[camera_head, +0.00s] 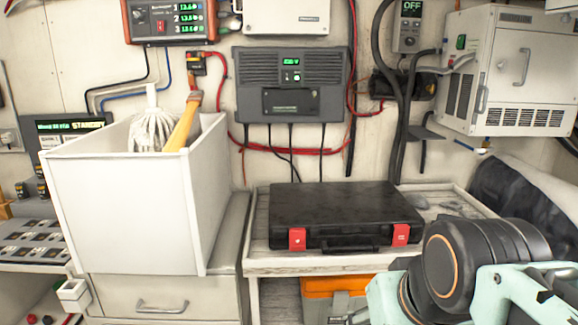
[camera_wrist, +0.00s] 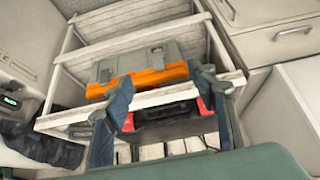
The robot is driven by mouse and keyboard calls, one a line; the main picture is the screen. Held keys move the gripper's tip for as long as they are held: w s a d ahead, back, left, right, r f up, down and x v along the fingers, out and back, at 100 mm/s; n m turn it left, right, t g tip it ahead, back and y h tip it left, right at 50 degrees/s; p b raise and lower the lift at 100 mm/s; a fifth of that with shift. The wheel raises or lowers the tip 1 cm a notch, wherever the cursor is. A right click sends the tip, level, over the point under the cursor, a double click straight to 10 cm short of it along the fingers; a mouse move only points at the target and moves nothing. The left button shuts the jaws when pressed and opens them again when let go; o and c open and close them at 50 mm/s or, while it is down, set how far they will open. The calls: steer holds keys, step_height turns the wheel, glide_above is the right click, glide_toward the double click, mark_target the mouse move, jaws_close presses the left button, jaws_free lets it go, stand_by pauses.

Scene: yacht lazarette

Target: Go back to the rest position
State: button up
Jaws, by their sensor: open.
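My gripper (camera_wrist: 162,84) shows in the wrist view with its two dark fingers wide apart and nothing between the tips. Past the fingers, that view shows the shelf unit upside down. In the head view my arm fills the lower right corner, in front of the bench's right end. The gripper itself cannot be made out there.
A black case (camera_head: 340,212) with red latches lies on the bench (camera_head: 262,262). An orange and grey toolbox (camera_head: 345,288) sits below. A white bin (camera_head: 125,215) holding a mop head and a yellow handle stands left. A white cabinet (camera_head: 525,65) hangs at right.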

step_height(320, 180, up, 13)
steer(key=s+p, duration=0.2)
steer(key=p, duration=1.2)
steer(key=shift+s+a+g, duration=0.15)
steer(key=shift+s+g, duration=0.05)
steer(key=shift+g, duration=0.1)
